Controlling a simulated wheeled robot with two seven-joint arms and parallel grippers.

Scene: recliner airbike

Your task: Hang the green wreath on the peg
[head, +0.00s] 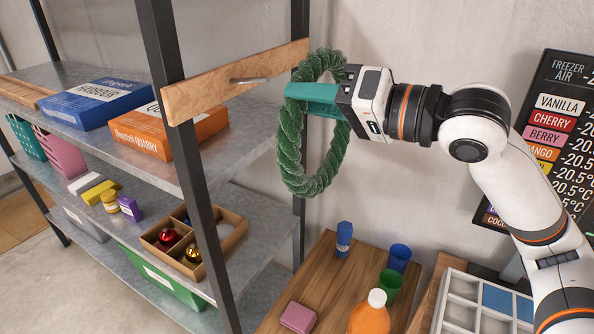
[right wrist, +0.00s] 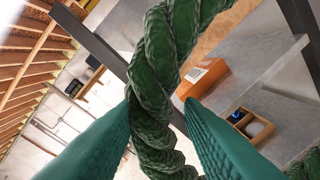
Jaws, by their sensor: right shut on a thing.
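The green wreath (head: 288,148) is a braided ring that hangs upright from my right gripper (head: 293,92). The gripper's teal fingers are shut on the upper part of the ring. In the right wrist view the braided wreath (right wrist: 155,95) passes between the two teal fingers. The metal peg (head: 249,80) sticks out of a wooden board (head: 205,88) fixed across the shelf posts. The wreath is to the right of the peg, apart from it in the head view. My left gripper is not in view.
The metal shelf holds a blue box (head: 98,101), an orange box (head: 168,130) and a divided tray with ornaments (head: 222,228). Below, a wooden table (head: 325,270) carries cups and an orange bottle (head: 369,316). A dark price board (head: 560,120) hangs at the right.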

